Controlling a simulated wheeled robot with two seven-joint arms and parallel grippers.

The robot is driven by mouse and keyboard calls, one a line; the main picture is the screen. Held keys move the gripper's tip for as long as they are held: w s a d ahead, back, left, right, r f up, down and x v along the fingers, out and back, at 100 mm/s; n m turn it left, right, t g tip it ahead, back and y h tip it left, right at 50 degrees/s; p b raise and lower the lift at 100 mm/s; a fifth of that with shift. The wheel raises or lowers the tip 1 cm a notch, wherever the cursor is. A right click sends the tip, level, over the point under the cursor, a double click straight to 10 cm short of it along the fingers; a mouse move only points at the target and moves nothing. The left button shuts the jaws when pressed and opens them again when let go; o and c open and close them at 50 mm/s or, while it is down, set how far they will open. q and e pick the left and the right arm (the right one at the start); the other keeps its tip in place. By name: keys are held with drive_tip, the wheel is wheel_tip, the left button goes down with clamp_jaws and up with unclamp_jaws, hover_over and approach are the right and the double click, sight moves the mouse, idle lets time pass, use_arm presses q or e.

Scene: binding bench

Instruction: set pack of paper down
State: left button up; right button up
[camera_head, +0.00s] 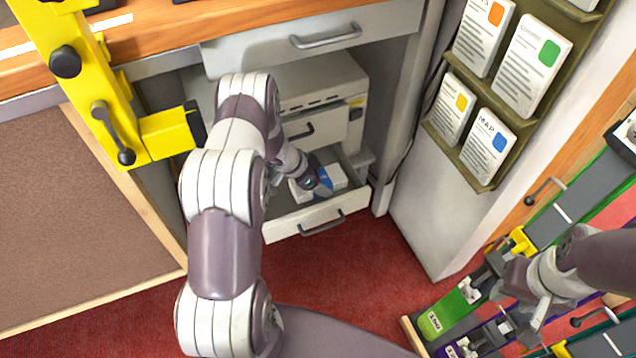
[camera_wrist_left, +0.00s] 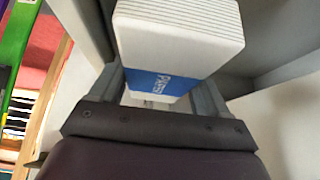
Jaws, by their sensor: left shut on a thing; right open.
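The pack of paper is a white block with a blue band marked PAPER (camera_wrist_left: 180,35) in the left wrist view. It sits between the two fingers of my left gripper (camera_wrist_left: 160,92), which is shut on it. In the head view the pack (camera_head: 337,176) shows small and partly hidden behind my left gripper (camera_head: 311,187), inside the outline of an open drawer (camera_head: 318,216). Whether the pack touches the drawer floor cannot be told. My right gripper (camera_head: 527,318) is open at the lower right, over coloured strips, far from the pack.
A grey-white machine (camera_head: 318,85) stands above the open drawer, under the bench top. A shut drawer (camera_head: 318,40) is higher up. A yellow clamp frame (camera_head: 110,90) is at the left. A card rack (camera_head: 490,90) stands at the right. Red carpet covers the floor.

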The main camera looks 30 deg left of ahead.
use_arm(q)
drive_tip(key=shift+r, duration=0.2)
drive_tip(key=shift+f, duration=0.65)
drive_tip(key=o, duration=1.2)
drive_tip(key=p+v, duration=0.1)
drive_tip(key=v, duration=0.1)
drive_tip(key=p+v, duration=0.1)
drive_tip(key=v, duration=0.2)
drive_tip(key=p+v, duration=0.2)
drive_tip(key=v, duration=0.1)
drive_tip(key=shift+w+d+r, duration=0.25)
drive_tip(key=shift+w+r, duration=0.05)
drive_tip(key=shift+s+a+r, duration=0.1)
drive_tip(key=shift+s+r, duration=0.05)
